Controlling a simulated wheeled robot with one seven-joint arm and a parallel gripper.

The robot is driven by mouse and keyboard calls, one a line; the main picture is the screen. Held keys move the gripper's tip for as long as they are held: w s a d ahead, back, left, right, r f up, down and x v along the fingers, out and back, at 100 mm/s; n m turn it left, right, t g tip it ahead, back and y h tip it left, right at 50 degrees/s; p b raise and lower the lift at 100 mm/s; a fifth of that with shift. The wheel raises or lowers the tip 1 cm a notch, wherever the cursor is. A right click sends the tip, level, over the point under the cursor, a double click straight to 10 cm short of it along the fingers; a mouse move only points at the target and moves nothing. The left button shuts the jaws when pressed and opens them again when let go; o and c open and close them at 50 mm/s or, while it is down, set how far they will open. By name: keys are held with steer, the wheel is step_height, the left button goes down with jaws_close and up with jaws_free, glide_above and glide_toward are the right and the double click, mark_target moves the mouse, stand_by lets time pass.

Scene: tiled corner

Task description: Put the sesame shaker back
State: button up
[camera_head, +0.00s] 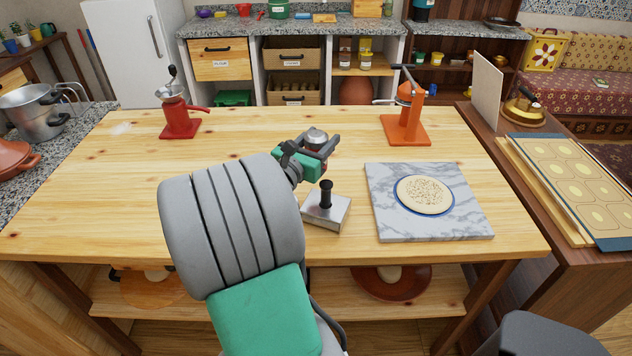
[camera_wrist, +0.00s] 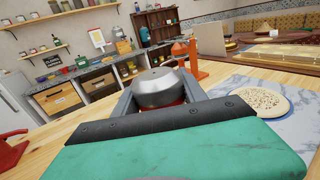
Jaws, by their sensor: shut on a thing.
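My gripper (camera_head: 322,147) is shut on the sesame shaker (camera_head: 315,137), which has a rounded metal top. In the head view it is over the middle of the wooden table, behind a metal block with a dark knob (camera_head: 326,207). In the wrist view the shaker's silver dome (camera_wrist: 160,88) sits between the fingers, with a little red below it. Its lower part is hidden by my gripper, and I cannot tell whether it touches the table. A seed-topped round of dough (camera_head: 424,194) lies on the marble slab (camera_head: 450,228) to the right.
A red grinder (camera_head: 180,117) stands at the table's back left, and an orange press (camera_head: 405,115) at its back right. A dark side table with a patterned board (camera_head: 565,175) adjoins on the right. The table's left half (camera_head: 110,190) is mostly clear.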

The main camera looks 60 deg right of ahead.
steer(key=s+d+m+g, duration=0.2)
steer(key=s+d+g, duration=0.1)
steer(key=s, duration=0.3)
steer(key=w+d+f, duration=0.2)
steer(key=w+f, duration=0.1)
steer(key=f, duration=0.1)
steer(key=w+d+f, duration=0.3)
steer(key=w+f, duration=0.1)
steer(key=w+d+f+b, duration=0.1)
steer(key=w+d+f, duration=0.2)
steer(key=f, duration=0.1)
steer(key=shift+w+f, duration=0.25)
steer(key=shift+w, duration=0.05)
steer(key=shift+f, duration=0.1)
steer(key=o, duration=1.5)
steer(key=shift+o, duration=0.2)
